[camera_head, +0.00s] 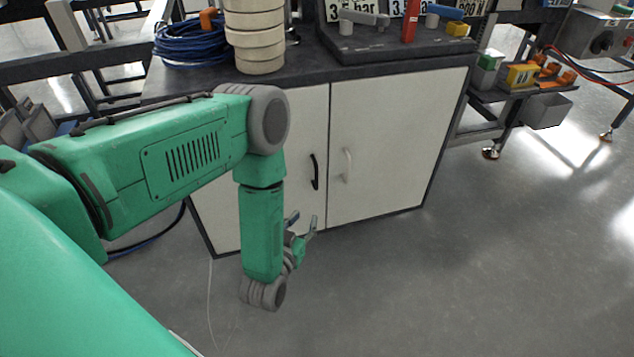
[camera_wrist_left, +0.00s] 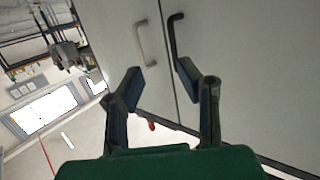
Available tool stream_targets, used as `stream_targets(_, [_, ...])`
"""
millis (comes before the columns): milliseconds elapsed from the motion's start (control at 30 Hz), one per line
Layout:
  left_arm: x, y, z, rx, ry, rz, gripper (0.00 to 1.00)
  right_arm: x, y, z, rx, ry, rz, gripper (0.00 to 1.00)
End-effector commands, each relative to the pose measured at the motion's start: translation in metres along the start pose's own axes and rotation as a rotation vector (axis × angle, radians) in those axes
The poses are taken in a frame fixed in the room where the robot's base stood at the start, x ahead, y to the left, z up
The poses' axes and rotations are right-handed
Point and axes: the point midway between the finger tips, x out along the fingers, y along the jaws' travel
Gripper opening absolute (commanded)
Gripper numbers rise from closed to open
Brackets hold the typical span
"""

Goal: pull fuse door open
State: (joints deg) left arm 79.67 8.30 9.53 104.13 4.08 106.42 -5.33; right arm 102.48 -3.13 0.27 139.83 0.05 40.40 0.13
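A white cabinet has two closed doors side by side. The left door (camera_head: 306,120) has a black handle (camera_head: 315,171); the right door (camera_head: 395,130) has a light grey handle (camera_head: 347,165). No label shows which is the fuse door. My left gripper (camera_head: 303,221) is open and empty, below the handles in the head view and apart from them. In the left wrist view, its spread fingers (camera_wrist_left: 158,70) point at the doors, with the black handle (camera_wrist_left: 174,36) and the grey handle (camera_wrist_left: 146,46) beyond the tips. My right gripper is not in view.
The dark cabinet top (camera_head: 310,73) holds a blue cable coil (camera_head: 190,42), a stack of beige rolls (camera_head: 255,40) and a dark fixture panel. A shelf with small bins (camera_head: 522,75) stands at the right. The floor (camera_head: 450,285) before the cabinet is clear.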

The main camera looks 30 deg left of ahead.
Motion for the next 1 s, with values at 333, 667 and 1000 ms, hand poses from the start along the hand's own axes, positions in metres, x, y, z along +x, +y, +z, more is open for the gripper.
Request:
stream_targets(333, [0.024,-0.015,-0.014,0.003,0.158,-0.054,0.31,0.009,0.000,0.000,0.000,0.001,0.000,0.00])
stream_targets(667, [0.092,-0.018,-0.024,0.004,0.158,-0.054,0.31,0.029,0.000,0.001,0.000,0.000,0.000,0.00])
stream_targets(1000, [0.138,-0.021,-0.031,0.003,0.153,-0.052,0.31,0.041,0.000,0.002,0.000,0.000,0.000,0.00])
